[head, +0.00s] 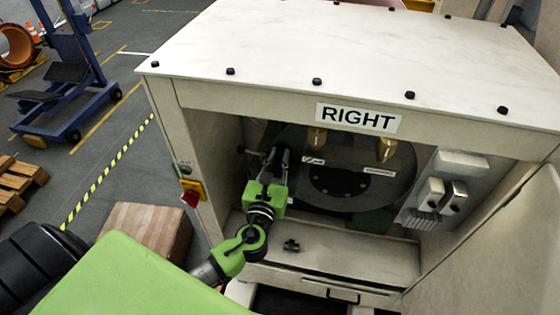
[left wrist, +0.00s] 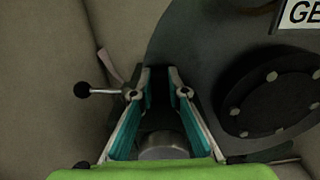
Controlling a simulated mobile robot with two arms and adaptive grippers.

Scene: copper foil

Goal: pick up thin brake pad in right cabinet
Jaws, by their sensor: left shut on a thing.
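The right cabinet (head: 330,90) stands open at the front, with a "RIGHT" label on its top edge. A large dark grey disc (head: 390,193) fills its back, and also shows in the left wrist view (left wrist: 190,45). My left gripper (head: 275,158) reaches inside, at the left side of the disc. In the left wrist view its fingers (left wrist: 163,88) are shut on a dark, thin piece, apparently the thin brake pad. The pad is in shadow, and its outline is hard to make out. My right gripper is out of view.
A lever with a black knob (left wrist: 82,90) is left of the fingers. Two brass fittings (head: 386,150) hang at the disc's top. Grey boxes (head: 441,194) are on the right wall. A small dark part (head: 291,246) lies on the cabinet floor. A cardboard box (head: 150,228) stands outside left.

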